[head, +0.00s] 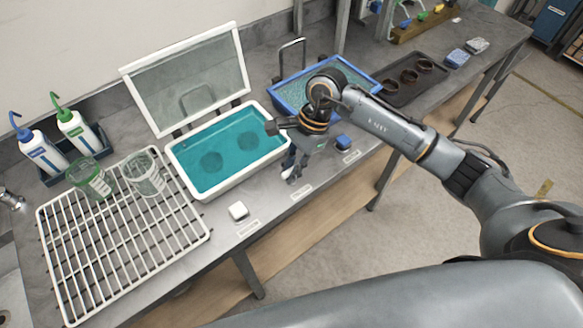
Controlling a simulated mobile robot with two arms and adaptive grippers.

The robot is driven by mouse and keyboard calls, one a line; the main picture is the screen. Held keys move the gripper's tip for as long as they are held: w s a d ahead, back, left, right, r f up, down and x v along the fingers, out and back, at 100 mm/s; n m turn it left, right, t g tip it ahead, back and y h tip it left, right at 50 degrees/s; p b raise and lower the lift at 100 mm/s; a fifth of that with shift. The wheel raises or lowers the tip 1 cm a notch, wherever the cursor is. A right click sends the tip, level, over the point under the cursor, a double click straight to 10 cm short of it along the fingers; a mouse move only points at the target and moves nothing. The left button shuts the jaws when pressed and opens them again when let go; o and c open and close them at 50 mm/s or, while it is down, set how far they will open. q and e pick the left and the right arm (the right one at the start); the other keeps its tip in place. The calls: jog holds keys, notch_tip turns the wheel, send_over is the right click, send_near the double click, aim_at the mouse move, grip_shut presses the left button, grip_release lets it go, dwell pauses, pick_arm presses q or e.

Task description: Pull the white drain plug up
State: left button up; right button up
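A small white block-like piece (238,211), which looks like the white drain plug, sits on the grey bench at the front edge of the white tub (232,187). The tub holds teal liquid with two dark round shapes in it. My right gripper (291,176) points down at the bench front, to the right of the white piece and apart from it. Its fingers are small and partly overlapped here, so I cannot tell if they are open or shut. I see nothing held in it. My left gripper is not in view.
A raised glass lid (187,83) stands behind the white tub. A blue tub (280,93) and a blue block (343,142) are to the right. A white rack (70,268) with two glass beakers lies left. Bench between gripper and white piece is clear except a label.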

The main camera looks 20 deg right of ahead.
jog(key=shift+r, duration=0.15)
grip_shut()
jog(key=shift+w+r, duration=0.1)
jog(key=shift+r, duration=0.25)
jog(key=shift+r+b, duration=0.3)
jog(key=shift+r, duration=0.5)
jog(key=o, duration=0.7)
grip_release()
jog(key=shift+r, duration=0.1)
jog(key=v, duration=1.1)
jog(key=shift+d+r, duration=0.25)
jog(key=shift+r, duration=0.1)
